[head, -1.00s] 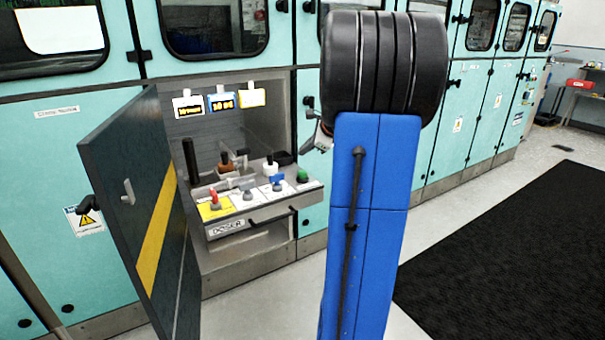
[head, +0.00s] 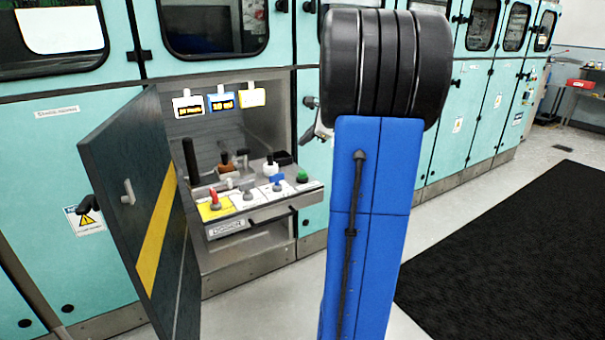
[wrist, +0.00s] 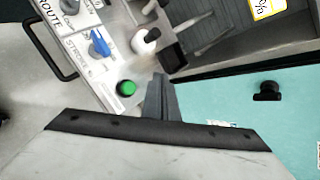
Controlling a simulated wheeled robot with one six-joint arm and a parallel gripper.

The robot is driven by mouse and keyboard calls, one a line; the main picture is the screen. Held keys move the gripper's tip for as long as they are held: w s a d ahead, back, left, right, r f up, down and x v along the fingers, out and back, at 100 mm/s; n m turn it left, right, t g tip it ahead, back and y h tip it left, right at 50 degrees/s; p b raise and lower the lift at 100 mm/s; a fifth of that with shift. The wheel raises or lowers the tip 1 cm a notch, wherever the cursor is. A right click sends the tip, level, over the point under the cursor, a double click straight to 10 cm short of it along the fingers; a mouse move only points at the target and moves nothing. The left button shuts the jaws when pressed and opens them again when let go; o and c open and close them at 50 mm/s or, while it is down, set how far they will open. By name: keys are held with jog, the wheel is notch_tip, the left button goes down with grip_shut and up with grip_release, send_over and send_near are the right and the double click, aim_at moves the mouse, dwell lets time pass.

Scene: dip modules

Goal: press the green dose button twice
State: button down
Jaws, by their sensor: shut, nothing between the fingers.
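The green dose button (head: 302,176) is a round domed cap at the right end of the control shelf in the head view. It also shows in the wrist view (wrist: 126,87), raised and uncovered. My gripper (wrist: 160,82) is shut and empty in the wrist view. Its dark fingers lie just right of the green button in that picture, apart from it; their height over the panel is hard to tell. In the head view, a grey part of my gripper (head: 318,132) shows above and right of the button, and the rest is hidden behind my arm.
Beside the button are a blue knob (wrist: 100,42), a white-topped lever (wrist: 145,40) and a black box (wrist: 172,56). A red knob (head: 214,196) is further left. An open dark door (head: 140,190) stands left of the recess. A handle (head: 258,215) juts from the shelf front.

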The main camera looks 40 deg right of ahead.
aim_at(305, 173)
jog(key=shift+f, duration=4.3)
jog(key=shift+f, duration=0.15)
jog(key=shift+f, duration=0.3)
jog(key=shift+f, duration=0.6)
jog(key=shift+r, duration=1.05)
jog(key=shift+r, duration=0.1)
jog(key=shift+r, duration=2.4)
jog(key=shift+a, duration=0.1)
